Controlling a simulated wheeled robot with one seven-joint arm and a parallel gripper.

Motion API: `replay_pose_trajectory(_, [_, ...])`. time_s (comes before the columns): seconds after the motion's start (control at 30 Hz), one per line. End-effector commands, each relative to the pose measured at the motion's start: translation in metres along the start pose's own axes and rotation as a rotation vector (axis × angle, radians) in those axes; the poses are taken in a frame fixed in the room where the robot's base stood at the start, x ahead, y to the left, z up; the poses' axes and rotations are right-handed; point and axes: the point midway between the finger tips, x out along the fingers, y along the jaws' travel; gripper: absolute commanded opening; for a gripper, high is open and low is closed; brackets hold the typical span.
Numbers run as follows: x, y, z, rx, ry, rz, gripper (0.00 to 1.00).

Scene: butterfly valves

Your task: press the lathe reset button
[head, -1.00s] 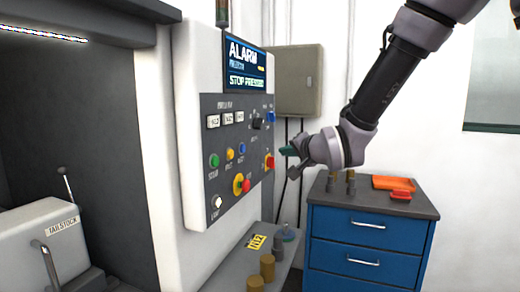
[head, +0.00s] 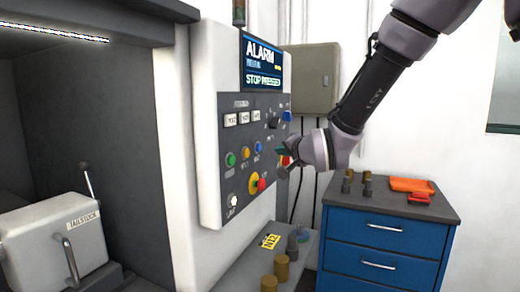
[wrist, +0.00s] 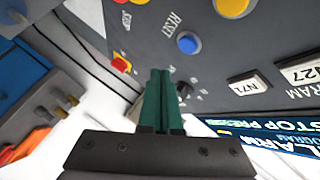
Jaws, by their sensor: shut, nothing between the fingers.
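The blue reset button (head: 259,147) is on the lathe's grey control panel, at the right end of a row with a green and a yellow button. In the wrist view the same blue button (wrist: 188,42) has the word RESET beside it. My gripper (head: 279,149) is shut and empty, its green fingers pointing at the panel just right of the blue button. In the wrist view its fingertips (wrist: 160,73) lie below and left of the button, apart from it in the picture. I cannot tell how far the tips are from the panel.
The screen (head: 262,63) reads ALARM and a stop-pressed message. A red knob on a yellow base (head: 256,183) sits below the buttons. A red-and-yellow switch (wrist: 121,63) is near the fingers. A blue drawer cabinet (head: 375,240) stands at right, a grey box (head: 308,80) behind.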

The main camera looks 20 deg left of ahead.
Motion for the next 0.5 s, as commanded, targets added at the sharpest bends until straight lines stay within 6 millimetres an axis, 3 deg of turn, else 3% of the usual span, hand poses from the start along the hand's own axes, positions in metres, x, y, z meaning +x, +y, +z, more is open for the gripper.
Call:
replay_pose_trajectory(0.2, [0.017,-0.012,0.012,0.000,0.000,-0.001,0.00])
replay_pose_trajectory(0.5, [0.022,-0.016,0.017,0.000,-0.001,0.000,0.00])
